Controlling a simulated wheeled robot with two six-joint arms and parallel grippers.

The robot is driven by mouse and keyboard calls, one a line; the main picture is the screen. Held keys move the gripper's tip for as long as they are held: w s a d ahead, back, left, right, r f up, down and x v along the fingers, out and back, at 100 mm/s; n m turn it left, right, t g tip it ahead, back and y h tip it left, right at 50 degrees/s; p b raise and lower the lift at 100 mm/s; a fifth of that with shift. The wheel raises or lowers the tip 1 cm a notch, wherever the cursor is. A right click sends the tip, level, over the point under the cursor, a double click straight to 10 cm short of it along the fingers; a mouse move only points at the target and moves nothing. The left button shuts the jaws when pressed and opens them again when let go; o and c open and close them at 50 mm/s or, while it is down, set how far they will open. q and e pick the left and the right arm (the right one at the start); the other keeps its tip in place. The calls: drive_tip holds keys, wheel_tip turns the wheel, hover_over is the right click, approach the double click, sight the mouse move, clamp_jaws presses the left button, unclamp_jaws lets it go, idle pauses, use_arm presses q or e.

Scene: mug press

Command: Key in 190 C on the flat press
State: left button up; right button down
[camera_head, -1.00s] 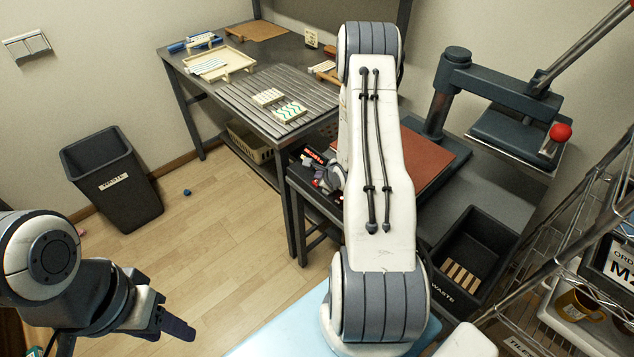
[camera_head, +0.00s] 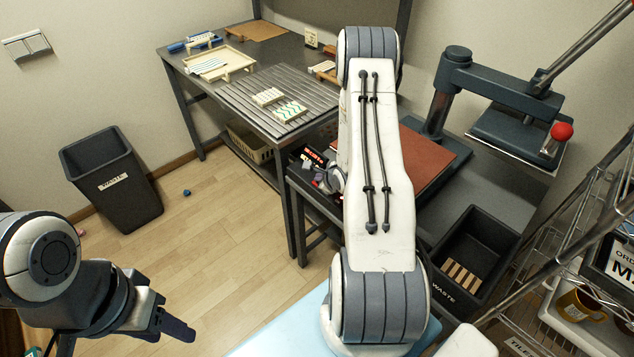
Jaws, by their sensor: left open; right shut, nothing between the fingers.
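The flat press (camera_head: 478,90) stands at the right, with a dark swing arm, a raised upper plate (camera_head: 515,130), a reddish-brown lower pad (camera_head: 415,160) and a red-knobbed handle (camera_head: 561,131). Its dark control box (camera_head: 313,160) is at the press table's left end, with a small lit red display too small to read. My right arm crosses the middle of the view and hides part of the press. My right gripper (camera_head: 326,184) is at the control box, shut and mostly hidden; I cannot tell whether it touches a key. My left gripper (camera_head: 172,325) is open and empty at lower left, far from the press.
A grey slatted table (camera_head: 275,95) at the back holds a wooden tray (camera_head: 247,62) and striped pieces. A waste bin (camera_head: 112,180) stands on the floor at left. Another dark waste bin (camera_head: 490,222) is below the press at right, beside a wire rack (camera_head: 575,225) with mugs.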

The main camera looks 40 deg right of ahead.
drive_tip(key=shift+f, duration=0.25)
drive_tip(key=shift+r, duration=0.1)
idle(0.3)
drive_tip(key=shift+r+p, duration=0.8)
wheel_tip(320, 180, up, 5)
drive_tip(key=p, duration=0.4)
drive_tip(key=shift+r+p, duration=0.1)
drive_tip(key=shift+p, duration=0.3)
idle(0.5)
